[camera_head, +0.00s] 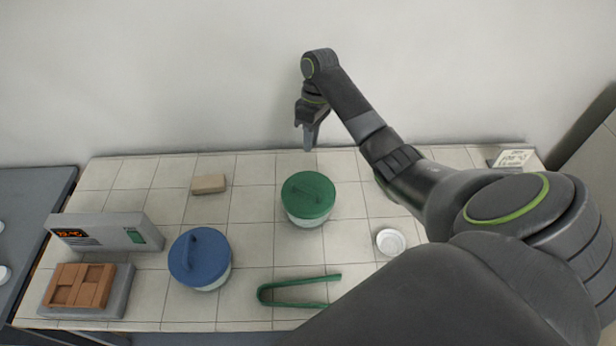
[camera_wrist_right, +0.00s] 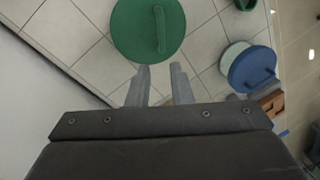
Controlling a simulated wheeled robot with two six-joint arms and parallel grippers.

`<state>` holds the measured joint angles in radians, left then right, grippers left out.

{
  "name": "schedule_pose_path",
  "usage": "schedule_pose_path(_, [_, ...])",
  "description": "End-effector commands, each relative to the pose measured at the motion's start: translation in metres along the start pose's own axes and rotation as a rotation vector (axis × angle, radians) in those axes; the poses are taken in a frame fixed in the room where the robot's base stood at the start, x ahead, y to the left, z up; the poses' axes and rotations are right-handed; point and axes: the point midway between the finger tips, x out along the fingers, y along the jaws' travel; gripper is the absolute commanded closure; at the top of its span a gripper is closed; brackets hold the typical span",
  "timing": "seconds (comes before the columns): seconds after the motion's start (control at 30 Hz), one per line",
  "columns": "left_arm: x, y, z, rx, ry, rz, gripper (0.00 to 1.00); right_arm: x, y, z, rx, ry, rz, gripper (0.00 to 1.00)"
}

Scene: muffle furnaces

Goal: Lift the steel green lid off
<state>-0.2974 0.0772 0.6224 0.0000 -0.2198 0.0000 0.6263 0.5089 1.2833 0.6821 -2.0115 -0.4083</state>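The green lid (camera_head: 308,193) sits on a pale round container (camera_head: 309,221) near the middle of the tiled table, with a raised bar handle across its top. The lid and its handle also show at the top of the right wrist view (camera_wrist_right: 147,28). My right gripper (camera_head: 308,146) is above and behind the lid in the head view, apart from it. In the right wrist view its two fingers (camera_wrist_right: 163,70) are apart with nothing between them, pointing toward the lid. My left gripper is not in view.
A blue-lidded container (camera_head: 199,257) stands left of the green one. Green tongs (camera_head: 298,290) lie in front, and a small white dish (camera_head: 390,242) is to the right. A beige block (camera_head: 208,184), a grey controller box (camera_head: 107,232) and a brown brick piece (camera_head: 80,285) are at left.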

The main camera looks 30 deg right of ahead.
Motion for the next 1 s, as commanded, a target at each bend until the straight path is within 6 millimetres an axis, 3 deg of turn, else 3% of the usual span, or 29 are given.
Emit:
schedule_pose_path(0.23, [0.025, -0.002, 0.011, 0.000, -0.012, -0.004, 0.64, 0.030, 0.001, 0.001, 0.001, -0.001, -0.001, 0.81])
schedule_pose_path(0.8, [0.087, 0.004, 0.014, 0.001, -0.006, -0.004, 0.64, 0.104, 0.001, 0.001, 0.001, 0.000, 0.001, 0.81])
schedule_pose_path(1.0, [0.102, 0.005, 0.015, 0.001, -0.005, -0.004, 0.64, 0.121, 0.000, 0.001, 0.001, 0.001, 0.001, 0.81])
